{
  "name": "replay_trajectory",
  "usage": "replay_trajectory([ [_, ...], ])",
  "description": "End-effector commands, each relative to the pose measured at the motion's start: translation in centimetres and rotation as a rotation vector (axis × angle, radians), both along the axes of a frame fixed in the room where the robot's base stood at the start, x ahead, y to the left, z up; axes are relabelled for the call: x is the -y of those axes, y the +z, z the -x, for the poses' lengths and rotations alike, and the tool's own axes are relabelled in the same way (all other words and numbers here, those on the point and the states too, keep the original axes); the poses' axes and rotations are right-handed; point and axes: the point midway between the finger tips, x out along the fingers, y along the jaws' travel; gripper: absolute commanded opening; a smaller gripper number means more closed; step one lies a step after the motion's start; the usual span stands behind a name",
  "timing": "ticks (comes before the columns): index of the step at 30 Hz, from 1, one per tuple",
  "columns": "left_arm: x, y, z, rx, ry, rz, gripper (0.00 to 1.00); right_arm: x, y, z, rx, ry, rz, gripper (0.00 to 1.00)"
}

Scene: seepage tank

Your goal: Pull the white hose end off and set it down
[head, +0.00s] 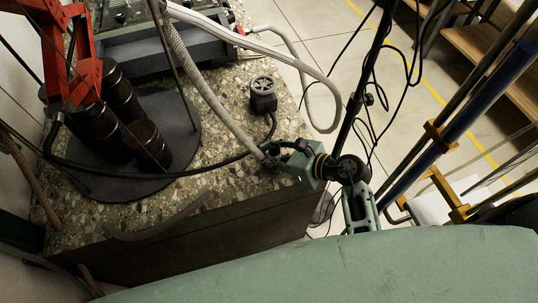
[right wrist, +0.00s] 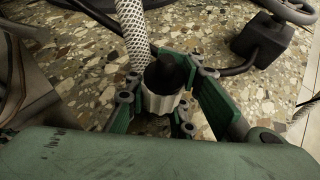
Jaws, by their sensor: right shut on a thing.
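The white braided hose (head: 205,88) runs from the top of the head view down to my right gripper (head: 277,153) at the right edge of the stone-topped table (head: 215,155). In the right wrist view the hose (right wrist: 131,27) comes down to a white ribbed hose end (right wrist: 160,103) with a dark piece in its mouth. The green fingers of my right gripper (right wrist: 160,90) stand on both sides of this end and are shut on it. Fingers hide part of the end. My left gripper is not in view.
A black pump-like block (head: 263,95) with a cable stands close behind the gripper. Dark cylinders (head: 148,145) stand on a round black plate (head: 105,185) under a red frame (head: 75,75). A smooth white hose (head: 290,55) loops past the table edge.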

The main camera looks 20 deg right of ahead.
Motion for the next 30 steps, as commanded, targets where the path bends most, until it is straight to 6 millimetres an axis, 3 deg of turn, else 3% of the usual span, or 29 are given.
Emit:
replay_trajectory([
  [1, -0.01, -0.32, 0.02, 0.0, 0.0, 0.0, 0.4, -0.06, -1.98, 0.98, -0.041, 0.011, 0.01, 0.0],
  [17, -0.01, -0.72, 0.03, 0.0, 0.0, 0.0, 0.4, -0.05, -2.5, 0.97, -0.041, 0.01, 0.009, 0.0],
  [18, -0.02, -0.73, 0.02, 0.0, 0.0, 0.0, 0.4, -0.05, -2.5, 0.97, -0.041, 0.01, 0.009, 0.16],
  [28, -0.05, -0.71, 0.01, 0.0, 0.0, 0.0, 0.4, 0.19, -2.53, 0.96, -0.042, 0.008, 0.012, 0.45],
  [30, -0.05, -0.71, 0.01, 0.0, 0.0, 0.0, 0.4, 0.27, -2.53, 0.95, -0.041, 0.006, 0.013, 0.45],
])
